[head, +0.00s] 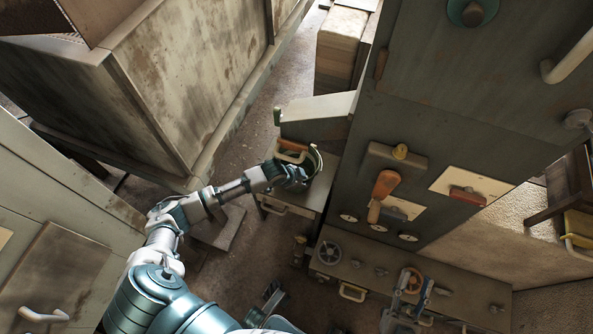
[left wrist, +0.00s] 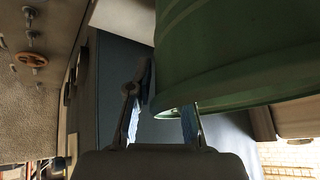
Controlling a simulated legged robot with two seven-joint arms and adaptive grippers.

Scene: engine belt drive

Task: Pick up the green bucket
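The green bucket (left wrist: 235,55) fills the upper right of the left wrist view, very close, its rounded lower edge running across the picture. My left gripper (left wrist: 160,122) is open, its two blue-padded fingers apart. One finger overlaps the bucket's edge in the picture; I cannot tell whether it touches.
A tall grey-green cabinet (head: 440,130) with handles and dials stands on the right. A low drawer unit (head: 320,195) is under my left gripper. A large worn crate (head: 185,70) is on the left. An orange-handled item (head: 291,150) is close to the gripper.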

